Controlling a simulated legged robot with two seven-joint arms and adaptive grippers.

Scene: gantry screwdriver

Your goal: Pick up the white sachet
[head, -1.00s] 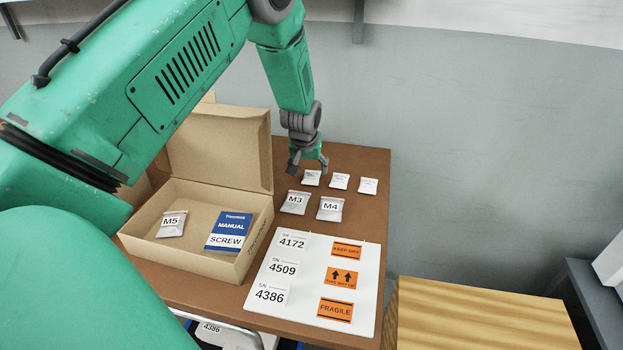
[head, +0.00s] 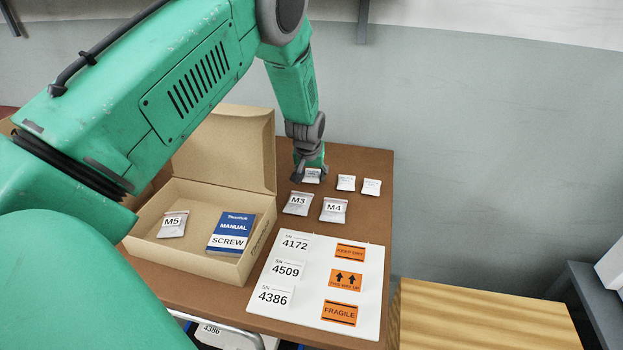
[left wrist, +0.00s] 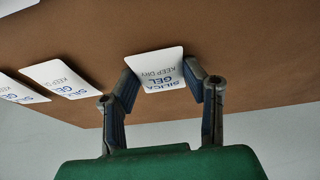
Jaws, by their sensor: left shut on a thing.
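The leftmost sachet (head: 312,176) is between the fingers of my left gripper (head: 309,172). In the left wrist view this sachet (left wrist: 158,69) reads "SILICA GEL KEEP DRY" and my left gripper's fingers (left wrist: 163,88) close on its two sides. The middle sachet (head: 346,183) and the right sachet (head: 371,187) lie apart from the gripper. In the left wrist view the other two (left wrist: 60,79) (left wrist: 18,89) are at the left. My right gripper is not in view.
Grey M3 (head: 299,203) and M4 (head: 333,209) bags lie just in front. An open cardboard box (head: 205,262) holds an M5 bag (head: 172,224) and a blue manual (head: 234,230). A white label sheet (head: 312,306) covers the table's front right. The table's right back is clear.

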